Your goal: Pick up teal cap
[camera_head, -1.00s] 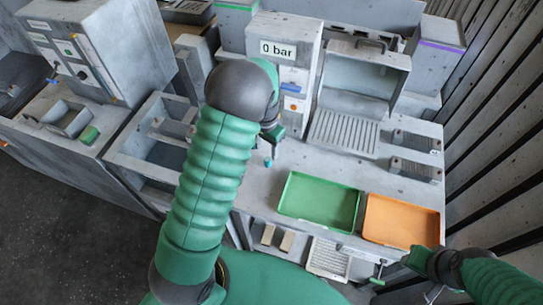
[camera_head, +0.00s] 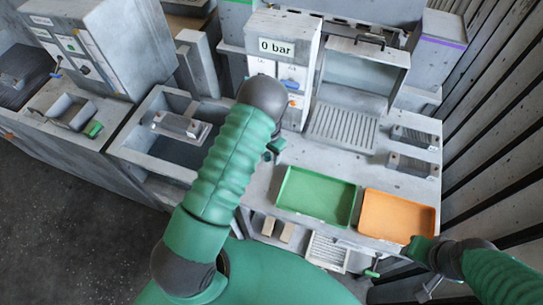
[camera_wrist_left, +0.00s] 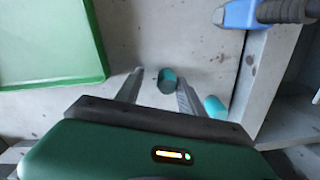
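A small teal cap (camera_wrist_left: 167,80) shows in the left wrist view on the grey worktop. It lies between the fingertips of my left gripper (camera_wrist_left: 160,80), which are apart with space around the cap. A second teal piece (camera_wrist_left: 214,107) sits just right of the right finger, partly hidden. In the head view my left gripper (camera_head: 272,150) is over the worktop left of the green tray, mostly hidden by my arm. I cannot make out the caps there. My right gripper (camera_head: 418,250) is by the front edge of the orange tray; its fingers are not clear.
The green tray (camera_head: 290,205) and orange tray (camera_head: 402,238) lie on the worktop. A grey cabinet marked "0 bar" (camera_head: 277,47) stands behind. A blue-ended object (camera_wrist_left: 240,13) lies at the upper right in the wrist view. A sink-like basin (camera_head: 135,135) is at left.

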